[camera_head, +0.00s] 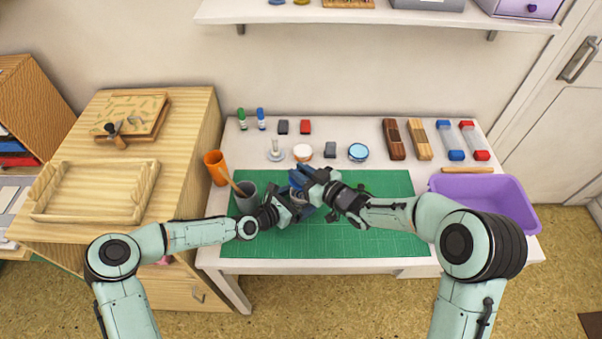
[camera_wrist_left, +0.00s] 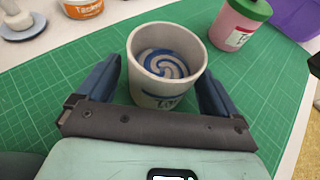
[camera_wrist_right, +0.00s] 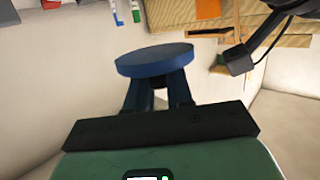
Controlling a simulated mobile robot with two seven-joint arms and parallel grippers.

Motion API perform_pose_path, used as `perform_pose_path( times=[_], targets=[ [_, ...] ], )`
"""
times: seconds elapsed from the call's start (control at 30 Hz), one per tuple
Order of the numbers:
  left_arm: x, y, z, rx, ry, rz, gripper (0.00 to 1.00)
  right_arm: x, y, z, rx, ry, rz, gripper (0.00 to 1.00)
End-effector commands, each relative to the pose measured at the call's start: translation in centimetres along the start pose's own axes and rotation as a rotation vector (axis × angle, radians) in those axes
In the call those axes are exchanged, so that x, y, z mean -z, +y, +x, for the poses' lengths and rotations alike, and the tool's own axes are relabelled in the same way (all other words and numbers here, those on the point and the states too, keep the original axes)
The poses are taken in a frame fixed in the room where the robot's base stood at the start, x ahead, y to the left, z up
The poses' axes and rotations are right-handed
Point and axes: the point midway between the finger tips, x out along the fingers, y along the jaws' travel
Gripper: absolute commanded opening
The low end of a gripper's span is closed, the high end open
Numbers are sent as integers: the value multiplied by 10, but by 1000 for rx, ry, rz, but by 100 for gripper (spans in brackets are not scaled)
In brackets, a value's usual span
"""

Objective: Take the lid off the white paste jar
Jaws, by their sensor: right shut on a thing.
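The white paste jar (camera_wrist_left: 160,88) stands upright and uncovered on the green mat (camera_wrist_left: 60,100), with a blue and white swirl of paste visible inside. My left gripper (camera_wrist_left: 160,88) is open, with one finger on each side of the jar; I see no clear grip on it. In the head view the left gripper (camera_head: 288,207) is low over the mat and the jar is mostly hidden by the grippers. My right gripper (camera_wrist_right: 157,85) is shut on a round blue lid (camera_wrist_right: 155,60). In the head view the right gripper (camera_head: 318,183) holds it close to the left gripper.
A pink jar with a green lid (camera_wrist_left: 240,22) stands near the paste jar. A purple bin (camera_head: 490,195) is at the right. Several small items line the back. The front mat is clear.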

Motion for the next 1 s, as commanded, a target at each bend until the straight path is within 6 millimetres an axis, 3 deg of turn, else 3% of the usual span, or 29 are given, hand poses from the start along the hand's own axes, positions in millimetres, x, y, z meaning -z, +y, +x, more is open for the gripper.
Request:
perform_pose_path(
  times=[0.37, 0.8, 1.0],
  targets=[
    [0, 1, -9, -1, 1, -1, 100, -1, 0, 0, 0, 0, 0, 0],
    [1, 2, -92, -3, 2, -2, 100, -2, 0, 0, 0, 0, 0, 0],
    [0, 0, -114, -1, 1, -2, 100, 0, 0, 0, -1, 1, 0, 0]
  ],
)
